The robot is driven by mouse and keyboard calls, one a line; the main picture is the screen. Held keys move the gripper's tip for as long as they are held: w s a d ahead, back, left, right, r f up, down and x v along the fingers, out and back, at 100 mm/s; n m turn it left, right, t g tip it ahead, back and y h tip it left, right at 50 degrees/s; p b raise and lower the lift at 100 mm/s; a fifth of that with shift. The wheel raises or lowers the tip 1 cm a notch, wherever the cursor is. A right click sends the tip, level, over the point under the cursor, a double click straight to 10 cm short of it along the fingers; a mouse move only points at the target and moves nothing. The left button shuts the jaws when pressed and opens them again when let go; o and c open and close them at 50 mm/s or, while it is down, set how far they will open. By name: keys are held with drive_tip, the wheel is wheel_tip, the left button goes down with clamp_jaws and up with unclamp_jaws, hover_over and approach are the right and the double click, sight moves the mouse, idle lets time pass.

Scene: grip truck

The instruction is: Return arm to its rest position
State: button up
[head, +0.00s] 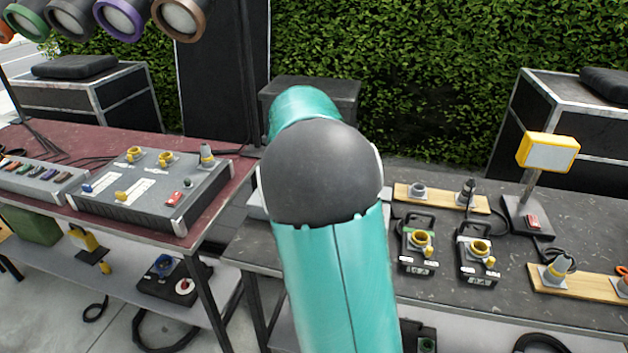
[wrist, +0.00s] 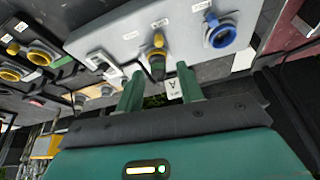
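My teal arm (head: 335,270) rises through the middle of the head view, with a dark round joint at the bend. It hides my gripper there. In the wrist view my gripper (wrist: 160,75) has its two green fingers apart, with a clear gap between them. Beyond the fingertips is a light grey panel (wrist: 115,38) with a blue round socket (wrist: 219,33) and a dark plug with a yellow part (wrist: 157,62). The plug appears between the fingers in the picture, with gaps on both sides. A white label marked A (wrist: 173,89) shows near the right finger.
The dark table (head: 460,295) on the right holds two boxes with yellow sockets (head: 420,245), wooden boards with plugs (head: 440,197) and a yellow lamp (head: 548,151). A red-topped table (head: 90,142) on the left holds a control box (head: 140,190). Lamps (head: 180,18) hang above it.

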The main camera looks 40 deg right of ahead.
drive_tip(key=shift+v, duration=1.05)
drive_tip(key=s+a+r+n+t+y, duration=0.1)
drive_tip(key=s+a+r+n+y, duration=0.15)
drive_tip(key=s+a, duration=0.5)
drive_tip(key=s+a+r+n+t+y, duration=0.1)
drive_tip(key=s+a+r+n, duration=0.3)
drive_tip(key=a, duration=0.7)
drive_tip(key=s+a+f+n, duration=0.2)
drive_tip(key=s+a, duration=0.3)
drive_tip(key=s, duration=0.2)
drive_tip(key=s+a+f+n+t, duration=0.1)
drive_tip(key=s+a+f+n, duration=0.1)
drive_tip(key=s+a, duration=0.4)
drive_tip(key=shift+s+f+n, duration=0.25)
drive_tip(key=shift+s+n, duration=0.5)
drive_tip(key=shift+s, duration=0.1)
drive_tip(key=shift+d+y, duration=0.2)
drive_tip(key=shift+y, duration=0.05)
